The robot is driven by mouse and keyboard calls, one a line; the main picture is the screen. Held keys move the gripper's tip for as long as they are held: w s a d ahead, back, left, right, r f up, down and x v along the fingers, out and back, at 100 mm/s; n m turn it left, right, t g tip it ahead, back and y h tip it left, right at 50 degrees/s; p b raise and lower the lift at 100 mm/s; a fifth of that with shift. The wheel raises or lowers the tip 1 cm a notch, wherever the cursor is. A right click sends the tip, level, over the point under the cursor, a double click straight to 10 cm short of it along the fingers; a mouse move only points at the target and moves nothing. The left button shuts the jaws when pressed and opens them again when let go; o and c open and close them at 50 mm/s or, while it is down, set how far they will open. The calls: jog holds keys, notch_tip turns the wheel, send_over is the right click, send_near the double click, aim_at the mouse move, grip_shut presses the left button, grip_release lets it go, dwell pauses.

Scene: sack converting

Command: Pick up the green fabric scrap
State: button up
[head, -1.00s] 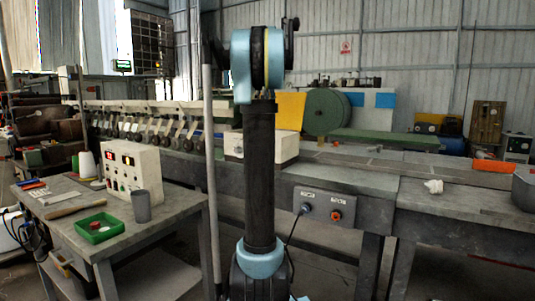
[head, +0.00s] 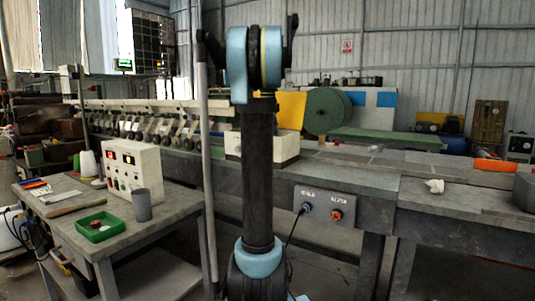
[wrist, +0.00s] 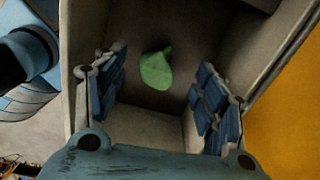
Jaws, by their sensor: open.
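The green fabric scrap (wrist: 156,70) shows in the wrist view as a small, crumpled green piece on the dark floor of a grey, straight-walled bin (wrist: 190,132). My gripper (wrist: 160,76) is open over the bin, with one blue-padded finger on each side of the scrap in the picture. No finger appears to touch it, and the gap in height is hard to judge. In the head view I cannot make out the scrap, and my gripper's fingers cannot be told there.
The bin walls stand close around my fingers. A yellow surface (wrist: 289,100) lies right of the bin. In the head view, a side table (head: 150,232) holds a green tray (head: 103,232), a grey cup (head: 142,206) and a control box (head: 132,168). A long grey bench (head: 350,182) runs behind my arm.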

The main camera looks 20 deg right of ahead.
jog(key=shift+a+f, duration=0.1)
jog(key=shift+f, duration=2.45)
jog(key=c, duration=0.9)
